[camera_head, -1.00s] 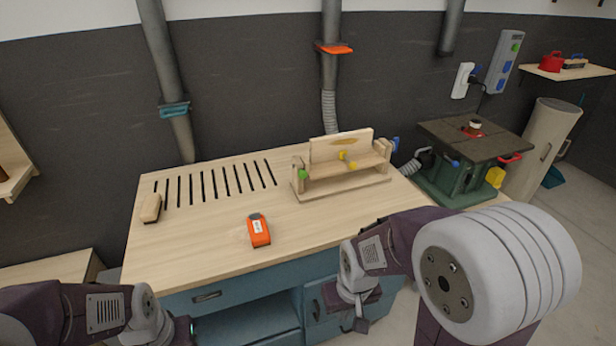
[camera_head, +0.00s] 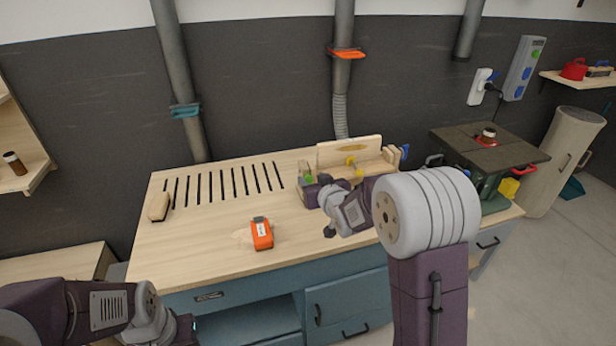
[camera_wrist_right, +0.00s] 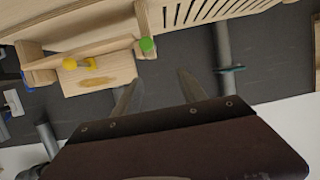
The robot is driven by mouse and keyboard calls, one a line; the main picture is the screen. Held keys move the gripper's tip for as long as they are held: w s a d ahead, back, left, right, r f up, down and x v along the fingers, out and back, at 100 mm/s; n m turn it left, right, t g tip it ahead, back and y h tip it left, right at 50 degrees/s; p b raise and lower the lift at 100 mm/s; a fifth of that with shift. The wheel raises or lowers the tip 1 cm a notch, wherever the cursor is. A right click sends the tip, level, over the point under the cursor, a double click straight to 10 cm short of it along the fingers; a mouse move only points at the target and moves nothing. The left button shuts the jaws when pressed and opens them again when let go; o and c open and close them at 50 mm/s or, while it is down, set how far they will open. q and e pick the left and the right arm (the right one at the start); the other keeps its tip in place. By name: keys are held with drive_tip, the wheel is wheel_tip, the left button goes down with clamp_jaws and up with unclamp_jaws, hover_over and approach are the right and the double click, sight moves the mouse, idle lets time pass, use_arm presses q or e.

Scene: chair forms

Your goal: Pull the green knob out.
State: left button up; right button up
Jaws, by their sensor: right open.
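The green knob (camera_wrist_right: 147,45) sits on the end of the wooden jig (camera_wrist_right: 95,50) in the right wrist view. In the head view the green knob (camera_head: 308,179) is partly hidden by my right gripper (camera_head: 314,190), which is at the jig's left end. In the right wrist view my right gripper (camera_wrist_right: 158,77) is open and empty, its two fingers apart. The knob appears just beyond the fingertips, nearer the left finger; I see no contact. My left gripper (camera_head: 186,328) is low at the left, in front of the bench; its jaws cannot be made out.
Yellow knobs (camera_head: 354,163) are on the same jig. A green machine (camera_head: 490,150) stands to the right. The bench's front left is clear.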

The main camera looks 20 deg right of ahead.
sight(309, 179)
drive_tip(key=shift+g, duration=0.4)
drive_tip(key=w+f, duration=0.2)
drive_tip(key=w+d+f+p, duration=0.1)
drive_tip(key=w+f, duration=0.1)
drive_tip(key=w, duration=0.1)
drive_tip(key=w+f+p, duration=0.1)
drive_tip(key=w+f, duration=0.2)
drive_tip(key=shift+w+d, duration=0.25)
drive_tip(key=shift+d, duration=0.05)
drive_tip(key=shift+w+a+f, duration=0.15)
drive_tip(key=shift+w, duration=0.15)
use_arm(q)
wheel_tip(309, 179, up, 2)
drive_tip(key=shift+s+r, duration=0.1)
drive_tip(key=shift+r, duration=0.1)
use_arm(e)
drive_tip(key=shift+c, duration=1.2)
clamp_jaws()
